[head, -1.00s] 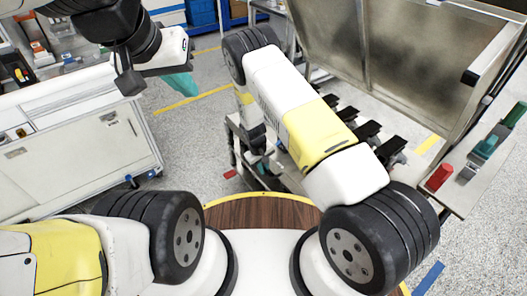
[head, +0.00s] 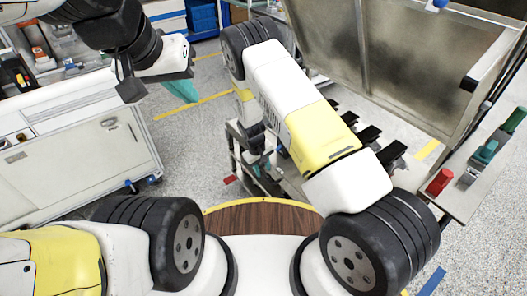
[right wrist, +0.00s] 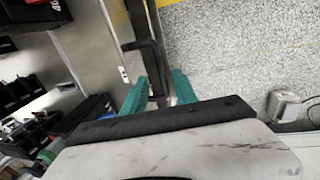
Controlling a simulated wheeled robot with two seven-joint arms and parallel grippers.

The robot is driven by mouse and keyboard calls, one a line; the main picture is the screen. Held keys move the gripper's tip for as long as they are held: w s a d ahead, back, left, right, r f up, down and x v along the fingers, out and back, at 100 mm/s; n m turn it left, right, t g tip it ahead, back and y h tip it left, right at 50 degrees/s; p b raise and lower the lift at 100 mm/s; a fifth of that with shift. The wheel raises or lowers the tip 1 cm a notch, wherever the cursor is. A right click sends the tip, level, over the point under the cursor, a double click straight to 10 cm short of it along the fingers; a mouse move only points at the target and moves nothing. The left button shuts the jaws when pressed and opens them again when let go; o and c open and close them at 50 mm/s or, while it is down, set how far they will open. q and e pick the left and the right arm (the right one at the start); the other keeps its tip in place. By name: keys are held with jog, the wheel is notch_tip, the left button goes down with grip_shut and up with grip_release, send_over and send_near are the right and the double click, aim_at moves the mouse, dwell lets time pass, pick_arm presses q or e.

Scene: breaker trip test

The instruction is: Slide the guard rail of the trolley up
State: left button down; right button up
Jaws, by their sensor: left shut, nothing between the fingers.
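The trolley (head: 233,150) is a grey metal frame in the middle of the head view, largely hidden behind my right arm. My right gripper (head: 257,160) is down at its near left part, with its fingers hard to make out there. In the right wrist view, the two teal fingers of my right gripper (right wrist: 160,76) stand apart on either side of a dark grey bar, seemingly the guard rail (right wrist: 148,52). Whether they press on it cannot be told. My left gripper (head: 183,90) is shut and empty, raised over the floor at the upper left, away from the trolley.
A light cabinet (head: 90,150) with tools on top stands at the left. A large metal panel (head: 400,60) fills the upper right. A side shelf with a red cylinder (head: 440,181) and green items is at the right. Floor is clear between cabinet and trolley.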

jog(key=r, duration=0.4)
jog(key=shift+s+a+r, duration=0.3)
jog(key=shift+a, duration=0.05)
dwell(0.6)
jog(key=s+d+r+m+y, duration=0.1)
jog(key=d+r, duration=0.1)
jog(key=r, duration=0.7)
jog(key=s+d+r+m+t+y, duration=0.1)
jog(key=d+r, duration=0.1)
jog(key=r, duration=0.8)
jog(key=s+d+r+m+y, duration=0.1)
jog(key=d+r+m, duration=0.1)
jog(key=r, duration=0.7)
jog(key=s+d+r+t, duration=0.1)
jog(key=s+d+r, duration=0.2)
jog(key=s+r, duration=0.3)
jog(key=s+d+r+m+t, duration=0.1)
jog(key=s+d+r, duration=0.2)
jog(key=s+r, duration=0.3)
jog(key=s+d+r+m+t+y, duration=0.1)
jog(key=s+d+r+t, duration=0.1)
jog(key=s+r, duration=0.4)
jog(key=s+d, duration=0.1)
jog(key=s, duration=0.3)
jog(key=shift+d, duration=0.2)
